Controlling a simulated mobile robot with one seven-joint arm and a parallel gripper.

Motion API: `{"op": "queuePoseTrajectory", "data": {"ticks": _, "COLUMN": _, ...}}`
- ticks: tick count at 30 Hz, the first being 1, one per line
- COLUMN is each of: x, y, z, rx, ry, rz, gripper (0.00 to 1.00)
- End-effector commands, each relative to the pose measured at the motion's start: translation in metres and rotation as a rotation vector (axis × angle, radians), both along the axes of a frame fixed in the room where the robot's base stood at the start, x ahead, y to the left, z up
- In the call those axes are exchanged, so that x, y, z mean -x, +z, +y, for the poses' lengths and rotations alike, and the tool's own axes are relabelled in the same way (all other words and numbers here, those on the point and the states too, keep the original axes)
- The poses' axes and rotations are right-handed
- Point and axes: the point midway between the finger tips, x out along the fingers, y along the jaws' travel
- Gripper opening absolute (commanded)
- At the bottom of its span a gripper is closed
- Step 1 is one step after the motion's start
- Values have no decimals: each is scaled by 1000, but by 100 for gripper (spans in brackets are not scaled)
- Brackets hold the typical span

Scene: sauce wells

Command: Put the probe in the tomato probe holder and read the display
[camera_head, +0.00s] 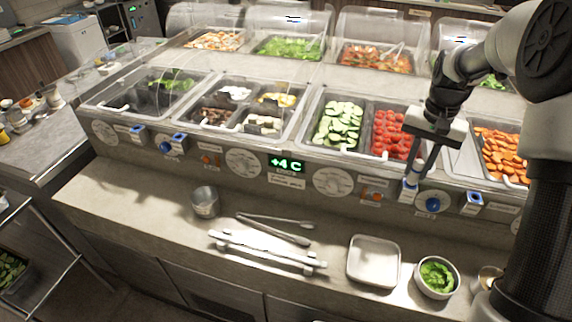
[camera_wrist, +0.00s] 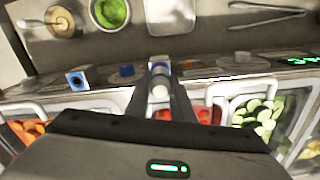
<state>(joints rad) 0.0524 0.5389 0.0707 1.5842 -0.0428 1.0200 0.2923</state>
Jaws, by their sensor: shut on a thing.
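My gripper (camera_head: 414,178) is shut on a slim white probe (camera_wrist: 160,91). It points down at the front panel of the counter, below the tomato pan (camera_head: 390,134). A blue-and-white probe holder (camera_head: 409,193) is right at the fingertips and partly hidden by them. In the wrist view the probe lines up with this holder's blue part (camera_wrist: 160,67). I cannot tell whether the probe is seated in it or just above it. The green display (camera_head: 286,164) on the panel is lit and reads +4 C; part of it shows in the wrist view (camera_wrist: 299,60).
More blue-and-white holders are on the panel, at the right (camera_head: 474,202) and left (camera_head: 138,134). A blue knob (camera_head: 433,205) is just right of the fingertips. Below are tongs (camera_head: 272,229), a white tray (camera_head: 374,262) and a bowl of greens (camera_head: 437,277).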

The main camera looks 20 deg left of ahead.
Motion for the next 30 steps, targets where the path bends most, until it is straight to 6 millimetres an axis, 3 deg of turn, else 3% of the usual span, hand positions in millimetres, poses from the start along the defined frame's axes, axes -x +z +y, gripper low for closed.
{"op": "queuePoseTrajectory", "data": {"ticks": 11, "x": 0, "y": 5, "z": 0, "rx": 0, "ry": 0, "rz": -1, "gripper": 0}}
{"op": "queuePoseTrajectory", "data": {"ticks": 30, "x": 0, "y": 44, "z": 0, "rx": 0, "ry": 0, "rz": -1, "gripper": 0}}
